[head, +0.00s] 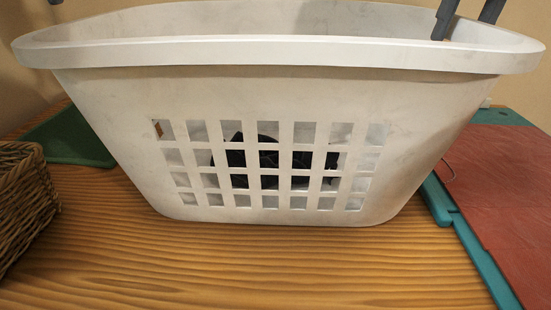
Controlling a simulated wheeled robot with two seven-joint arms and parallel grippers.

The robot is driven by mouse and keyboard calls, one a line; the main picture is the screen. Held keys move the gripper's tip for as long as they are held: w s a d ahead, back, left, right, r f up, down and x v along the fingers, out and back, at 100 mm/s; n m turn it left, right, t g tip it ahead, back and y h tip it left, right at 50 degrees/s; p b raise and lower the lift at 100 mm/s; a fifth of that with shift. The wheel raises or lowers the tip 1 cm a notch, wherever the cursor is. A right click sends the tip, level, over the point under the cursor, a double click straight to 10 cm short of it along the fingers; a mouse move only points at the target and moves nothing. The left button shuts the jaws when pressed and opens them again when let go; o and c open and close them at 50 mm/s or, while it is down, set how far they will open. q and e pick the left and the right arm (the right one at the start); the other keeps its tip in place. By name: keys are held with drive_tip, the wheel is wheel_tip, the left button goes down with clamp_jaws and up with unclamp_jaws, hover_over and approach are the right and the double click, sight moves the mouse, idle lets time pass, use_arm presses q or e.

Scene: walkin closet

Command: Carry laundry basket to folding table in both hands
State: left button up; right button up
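The white plastic laundry basket (110,130) fills the middle of the head view, upright, its base on or very close to a wooden surface (250,270). Dark cloth (236,158) shows through its side holes. My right gripper (466,24) is at the upper right. Its two dark fingers are spread apart, one inside the basket and one beyond the rim, whose lip lies between them. Whether they touch the rim is unclear. A small dark tip at the top left edge may be my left gripper (55,2); the rest is out of frame.
A wicker basket (25,205) stands at the left edge. A dark green flat item (70,140) lies behind it. A red mat or cloth (500,190) on a teal board (465,235) lies at the right, close to the laundry basket. The wood in front is clear.

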wheel_tip(320, 180, up, 6)
drive_tip(key=d, duration=0.1)
drive_tip(key=shift+r, duration=0.15)
idle(0.5)
